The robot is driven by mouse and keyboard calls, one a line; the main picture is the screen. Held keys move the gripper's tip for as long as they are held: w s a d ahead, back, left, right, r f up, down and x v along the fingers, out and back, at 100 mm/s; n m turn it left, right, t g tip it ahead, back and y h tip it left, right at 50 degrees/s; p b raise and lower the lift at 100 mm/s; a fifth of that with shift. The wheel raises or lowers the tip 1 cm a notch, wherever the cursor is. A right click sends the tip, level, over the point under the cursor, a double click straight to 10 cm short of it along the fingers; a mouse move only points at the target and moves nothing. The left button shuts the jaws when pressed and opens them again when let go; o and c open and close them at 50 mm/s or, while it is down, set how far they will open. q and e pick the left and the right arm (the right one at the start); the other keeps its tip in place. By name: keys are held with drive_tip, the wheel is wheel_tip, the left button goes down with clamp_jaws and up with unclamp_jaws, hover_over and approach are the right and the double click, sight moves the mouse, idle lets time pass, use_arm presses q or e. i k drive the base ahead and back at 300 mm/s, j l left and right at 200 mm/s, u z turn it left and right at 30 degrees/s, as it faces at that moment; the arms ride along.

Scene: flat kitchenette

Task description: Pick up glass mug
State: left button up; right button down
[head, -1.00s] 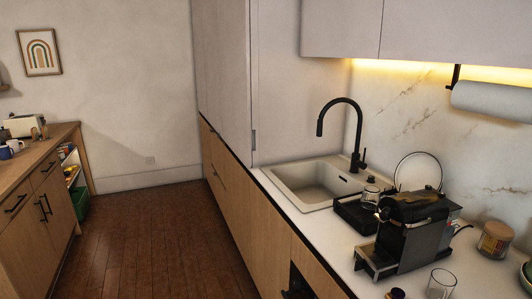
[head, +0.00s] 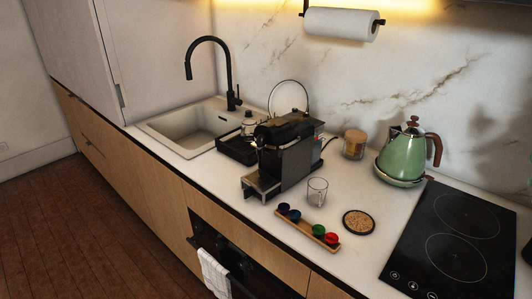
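A clear glass mug (head: 317,191) stands upright on the white counter in the head view. It is just right of the black coffee machine (head: 287,153) and behind a wooden tray (head: 304,232) of coloured capsules. The mug looks empty, and I cannot make out a handle on it. Neither of my grippers shows in the head view.
A round cork coaster (head: 358,223) lies right of the mug. A green kettle (head: 403,155), a lidded jar (head: 354,144) and a black hob (head: 457,240) are further right. The sink (head: 184,127) and black tap (head: 229,75) are left. A towel (head: 214,274) hangs on the oven front.

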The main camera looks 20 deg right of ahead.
sight(317, 187)
drive_tip(key=z, duration=1.15)
